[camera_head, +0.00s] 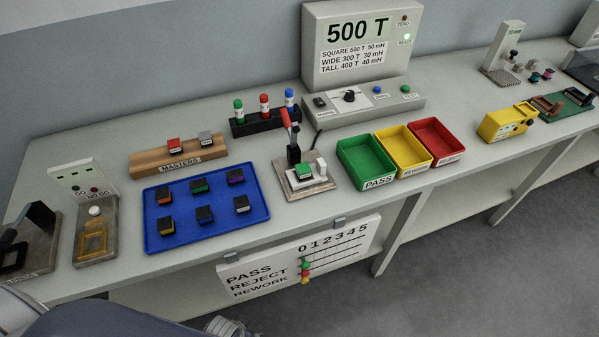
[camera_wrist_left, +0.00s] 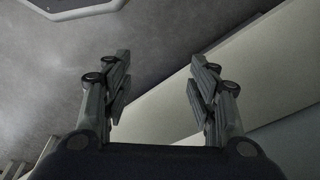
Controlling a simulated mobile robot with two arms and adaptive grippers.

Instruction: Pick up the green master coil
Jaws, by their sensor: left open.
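A small block with a green top (camera_head: 304,171), which looks like the green master coil, sits in the test fixture (camera_head: 312,188) beside its black post and red lever. The wooden MASTERS stand (camera_head: 190,162) holds a red-topped block (camera_head: 174,145) and a grey-topped block (camera_head: 206,138). My left gripper (camera_wrist_left: 158,88) is open and empty in the left wrist view, above the floor and pale bench panels, away from the coil. Parts of my arm show at the bottom left of the head view. My right gripper is not clearly in view.
A blue tray (camera_head: 258,216) of several dark coils lies left of the fixture. Green (camera_head: 350,160), yellow and red bins stand to its right. Behind are a marker rack (camera_head: 265,124) and the meter (camera_head: 362,45). A tally board (camera_head: 340,262) hangs on the bench front.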

